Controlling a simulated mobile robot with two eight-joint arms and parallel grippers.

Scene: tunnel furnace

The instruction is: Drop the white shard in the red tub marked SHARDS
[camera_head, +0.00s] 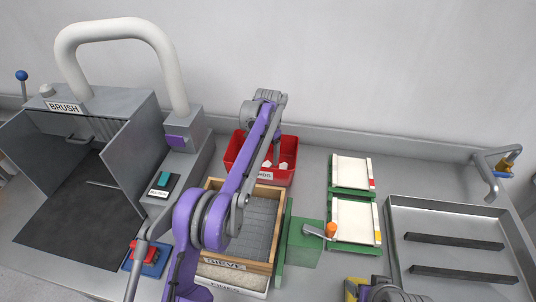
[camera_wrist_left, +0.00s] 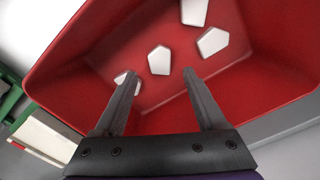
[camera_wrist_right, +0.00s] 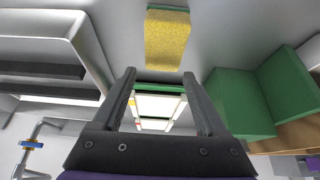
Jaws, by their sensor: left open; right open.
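The red tub (camera_head: 284,179) stands behind the wooden sieve; its label is partly hidden by my left arm, with only the end of the word showing. My left gripper (camera_wrist_left: 161,76) is open with its fingers pointing down into the tub, nothing between them. Several white shards lie on the tub floor in the left wrist view, among them one shard (camera_wrist_left: 159,60) just beyond the fingertips and another (camera_wrist_left: 212,41) farther off. One shard is partly behind the left finger. My right gripper (camera_wrist_right: 159,75) is open and empty, away from the tub.
The wooden sieve (camera_head: 270,265) stands in front of the tub. A green block (camera_head: 303,245), white slabs on green frames (camera_head: 352,172) and a grey tray (camera_head: 510,232) with dark bars are to the right. The brush box (camera_head: 110,100) is at left. A yellow sponge-like block (camera_wrist_right: 167,40) shows near my right gripper.

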